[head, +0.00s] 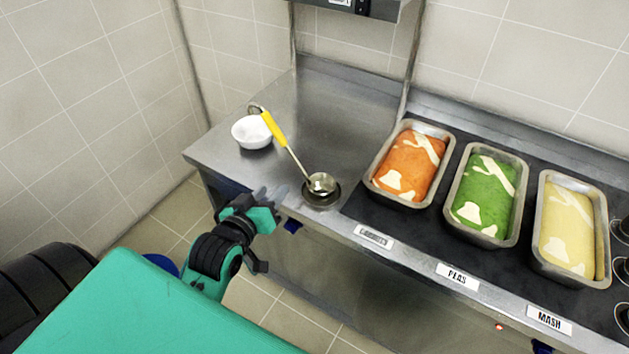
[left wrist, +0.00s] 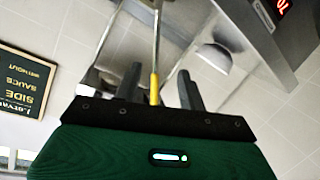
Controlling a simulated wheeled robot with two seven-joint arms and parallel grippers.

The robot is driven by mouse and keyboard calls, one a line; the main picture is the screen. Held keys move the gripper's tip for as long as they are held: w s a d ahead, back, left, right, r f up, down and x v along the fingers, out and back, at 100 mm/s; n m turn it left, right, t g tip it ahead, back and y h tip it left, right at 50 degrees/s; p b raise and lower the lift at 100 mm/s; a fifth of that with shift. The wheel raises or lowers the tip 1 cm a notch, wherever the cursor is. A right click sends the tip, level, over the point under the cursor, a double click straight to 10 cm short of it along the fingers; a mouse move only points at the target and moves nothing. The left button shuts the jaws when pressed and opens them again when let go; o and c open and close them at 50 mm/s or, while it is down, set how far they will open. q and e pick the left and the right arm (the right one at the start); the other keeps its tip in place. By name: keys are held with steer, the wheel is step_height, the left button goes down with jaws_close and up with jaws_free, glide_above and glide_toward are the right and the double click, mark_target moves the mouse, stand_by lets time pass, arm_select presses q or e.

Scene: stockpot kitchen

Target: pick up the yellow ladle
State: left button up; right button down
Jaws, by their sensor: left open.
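The ladle has a yellow grip (head: 273,128) and a metal bowl that sits in a small dark round dish (head: 320,198) near the counter's front edge. Its shaft slants up to the left, and the hooked end is beside a white bowl (head: 252,132). My left gripper (head: 268,197) is open and empty at the counter's front edge, in front and left of the ladle's bowl, apart from the grip. In the left wrist view, the yellow grip (left wrist: 154,88) lines up between the open fingers, with the shaft beyond; its distance is hard to tell. My right gripper is out of view.
Metal pans of orange (head: 412,164), green (head: 487,194) and yellow food (head: 570,228) stand on the right of the counter (head: 340,130). A metal unit (head: 375,8) hangs above the back. The counter behind the ladle is clear.

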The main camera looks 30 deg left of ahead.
mark_target(278, 140)
arm_select(q)
steer(key=w+a+r, duration=0.1)
steer(key=w, duration=0.2)
steer(key=w+a+r+n+t+y+p, duration=0.1)
steer(key=w+r, duration=0.1)
steer(key=w, duration=0.1)
steer(key=w+a+r+n+t, duration=0.1)
steer(key=w, duration=0.2)
steer(key=shift+w+a+r+y+p, duration=0.2)
steer(key=shift+w+a+y+p, duration=0.1)
steer(key=shift+a+p, duration=0.1)
steer(key=shift+w+a+r+p, duration=0.15)
steer(key=shift+w+p, duration=0.15)
steer(key=shift+w, duration=0.15)
steer(key=w, duration=0.1)
steer(key=w+p, duration=0.1)
steer(key=w, duration=0.1)
steer(key=shift+w+a, duration=0.25)
steer(key=shift+a, duration=0.05)
steer(key=shift+w, duration=0.4)
jaws_close()
